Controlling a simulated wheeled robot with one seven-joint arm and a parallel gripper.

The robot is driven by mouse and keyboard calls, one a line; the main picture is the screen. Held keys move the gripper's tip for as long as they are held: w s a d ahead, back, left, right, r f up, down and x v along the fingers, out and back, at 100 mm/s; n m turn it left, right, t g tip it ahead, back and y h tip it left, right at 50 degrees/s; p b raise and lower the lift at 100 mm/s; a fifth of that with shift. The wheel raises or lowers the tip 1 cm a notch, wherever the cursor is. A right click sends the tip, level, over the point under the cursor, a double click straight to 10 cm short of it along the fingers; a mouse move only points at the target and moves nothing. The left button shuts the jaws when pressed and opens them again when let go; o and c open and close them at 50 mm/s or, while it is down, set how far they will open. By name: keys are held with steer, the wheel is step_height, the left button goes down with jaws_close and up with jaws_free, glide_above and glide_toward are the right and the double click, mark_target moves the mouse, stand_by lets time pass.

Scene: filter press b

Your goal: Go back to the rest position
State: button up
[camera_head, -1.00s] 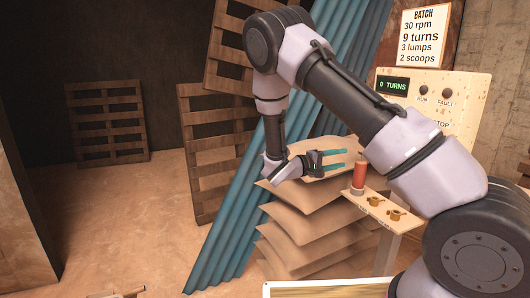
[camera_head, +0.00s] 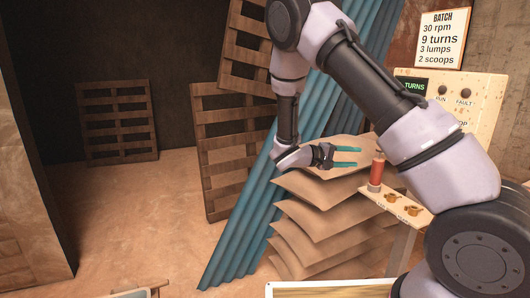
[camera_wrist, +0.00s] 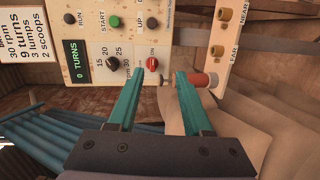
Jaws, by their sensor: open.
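My gripper (camera_head: 347,156) is open and empty in the head view, held in the air over the stacked sacks with its teal fingers pointing right. A red cylinder (camera_head: 376,172) stands on a small shelf just right of the fingertips. In the wrist view my gripper's two teal fingers (camera_wrist: 154,90) are spread apart. The red cylinder (camera_wrist: 197,80) lies just past the right finger there, and I see no contact that I can be sure of. The control panel (camera_wrist: 120,45) is beyond the fingers, with its display reading 0 TURNS.
Piled sacks (camera_head: 310,222) stand below my gripper. A blue corrugated sheet (camera_head: 250,200) leans behind them. Wooden pallets (camera_head: 115,120) lean at the back. The shelf (camera_head: 405,208) holds brass fittings. A batch sign (camera_head: 441,39) hangs above the panel. Open floor (camera_head: 140,220) lies to the left.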

steer(key=s+d+r+m+g+y, duration=0.2)
steer(key=s+r+g+y, duration=0.15)
steer(key=s, duration=0.25)
steer(key=s+d+r+m+g+y, duration=0.25)
steer(key=s+r+y, duration=0.2)
steer(key=s, duration=0.25)
steer(key=s+a+r+m+t+y, duration=0.1)
steer(key=s+a+r+t+y, duration=0.3)
steer(key=s+r+y, duration=0.1)
steer(key=s+a+r+m+t+y, duration=0.1)
steer(key=s+a+r+t+y, duration=0.2)
steer(key=r, duration=0.6)
steer(key=s+t+y, duration=0.1)
steer(key=s+t, duration=0.1)
steer(key=s, duration=0.1)
steer(key=shift+s+a+r+y, duration=0.3)
steer(key=shift+s+a+y, duration=0.05)
steer(key=shift+s+y, duration=0.05)
steer(key=shift+d+m, duration=0.1)
steer(key=shift+m, duration=0.15)
